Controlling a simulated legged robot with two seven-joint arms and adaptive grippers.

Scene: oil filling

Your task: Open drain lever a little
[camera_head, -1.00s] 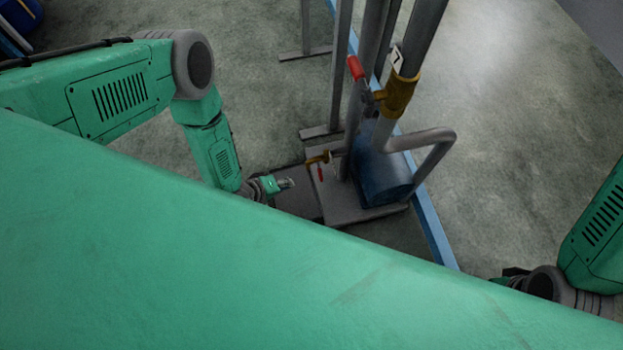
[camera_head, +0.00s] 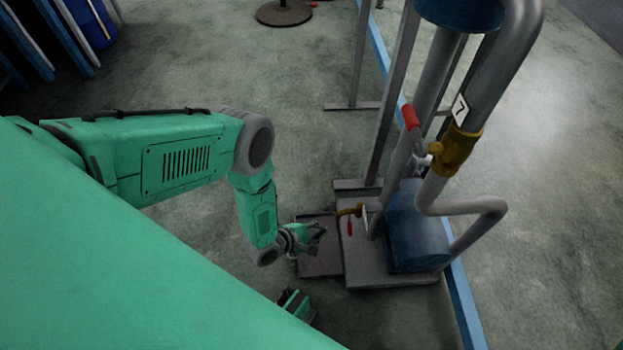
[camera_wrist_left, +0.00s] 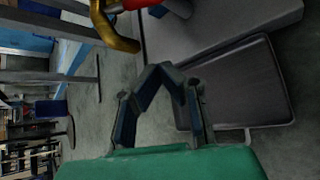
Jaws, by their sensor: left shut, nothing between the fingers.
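The brass drain tap (camera_head: 350,211) sticks out low on the left side of the pipe stand. Its small red drain lever (camera_head: 349,228) hangs down below it. My left gripper (camera_head: 318,232) is just left of the tap, with a small gap between them. In the left wrist view, the gripper's fingers (camera_wrist_left: 163,70) are drawn together and empty. The tap's curved brass spout (camera_wrist_left: 118,35) and the red lever (camera_wrist_left: 138,4) are at the top edge there, beyond the fingertips and partly cut off.
A larger brass valve with a red handle (camera_head: 409,117) sits higher on the pipes. A blue cylinder (camera_head: 416,232) stands on the grey base plate (camera_head: 390,280). A dark flat tray (camera_head: 320,262) lies below my left gripper.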

